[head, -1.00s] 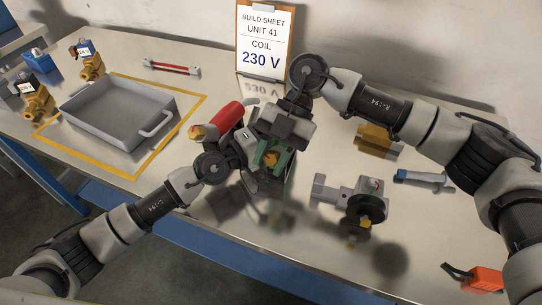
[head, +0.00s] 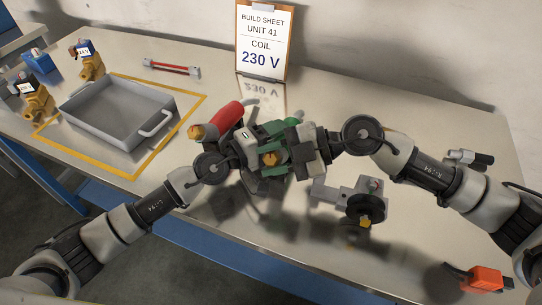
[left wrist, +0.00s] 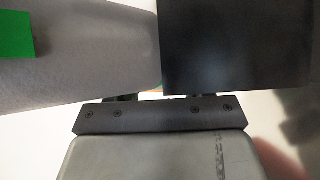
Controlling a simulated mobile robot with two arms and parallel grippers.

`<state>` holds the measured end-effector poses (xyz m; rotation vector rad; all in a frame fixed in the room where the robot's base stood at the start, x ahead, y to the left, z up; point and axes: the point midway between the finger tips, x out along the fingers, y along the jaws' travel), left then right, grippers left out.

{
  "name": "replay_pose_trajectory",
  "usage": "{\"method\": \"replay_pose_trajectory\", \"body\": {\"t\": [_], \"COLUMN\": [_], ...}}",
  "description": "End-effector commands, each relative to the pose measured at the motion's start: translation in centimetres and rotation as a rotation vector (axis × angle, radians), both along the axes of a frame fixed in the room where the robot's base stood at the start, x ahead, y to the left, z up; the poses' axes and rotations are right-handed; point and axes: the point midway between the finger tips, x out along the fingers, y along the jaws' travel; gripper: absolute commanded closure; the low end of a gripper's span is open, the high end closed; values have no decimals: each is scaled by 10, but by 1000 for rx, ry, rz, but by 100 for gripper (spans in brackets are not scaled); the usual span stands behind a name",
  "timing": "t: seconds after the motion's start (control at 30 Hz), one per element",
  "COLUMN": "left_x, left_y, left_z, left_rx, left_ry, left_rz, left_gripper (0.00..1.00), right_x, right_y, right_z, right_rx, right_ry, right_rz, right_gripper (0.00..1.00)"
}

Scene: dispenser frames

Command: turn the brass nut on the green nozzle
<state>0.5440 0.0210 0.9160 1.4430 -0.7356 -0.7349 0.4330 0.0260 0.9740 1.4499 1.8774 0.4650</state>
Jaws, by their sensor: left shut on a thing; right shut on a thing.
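The green nozzle (head: 283,127) is at the middle of the bench, partly hidden by my two grippers. The brass nut (head: 270,158) shows between green parts at its near side. My left gripper (head: 256,152) comes in from the left and is shut, apparently on the nozzle body. My right gripper (head: 292,158) comes in from the right and is shut, apparently on the nut; the exact contact is hidden. The left wrist view is filled by close grey and black surfaces, with a green patch (left wrist: 15,34) at its left edge.
A red nozzle (head: 224,117) lies just left of the grippers. A grey fitting (head: 352,195) stands to the right. A grey tray (head: 118,123) sits inside yellow tape at left, near brass valves (head: 93,67). An orange tool (head: 484,279) lies at the front right. The build sheet (head: 264,40) stands behind.

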Motion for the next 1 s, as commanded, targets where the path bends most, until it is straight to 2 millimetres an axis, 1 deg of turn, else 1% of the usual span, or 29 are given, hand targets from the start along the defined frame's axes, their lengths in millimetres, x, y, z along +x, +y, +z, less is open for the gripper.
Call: {"method": "replay_pose_trajectory", "body": {"t": [0.2,0.4,0.97,1.0], "left_x": [0,0,0,0], "left_y": [0,0,0,0], "left_z": [-2,-2,-2,-2], "left_rx": [2,2,2,2], "left_ry": [3,3,3,3], "left_rz": [0,-1,-1,-1], "left_gripper": [94,94,94,94], "right_x": [-1,-1,0,-1], "right_y": [0,0,0,0], "right_z": [0,0,0,0], "right_rx": [92,141,160,160], "right_ry": [-20,-33,-40,-40], "right_rz": [-84,-128,-147,-147], "right_gripper": [92,92,92,63]}}
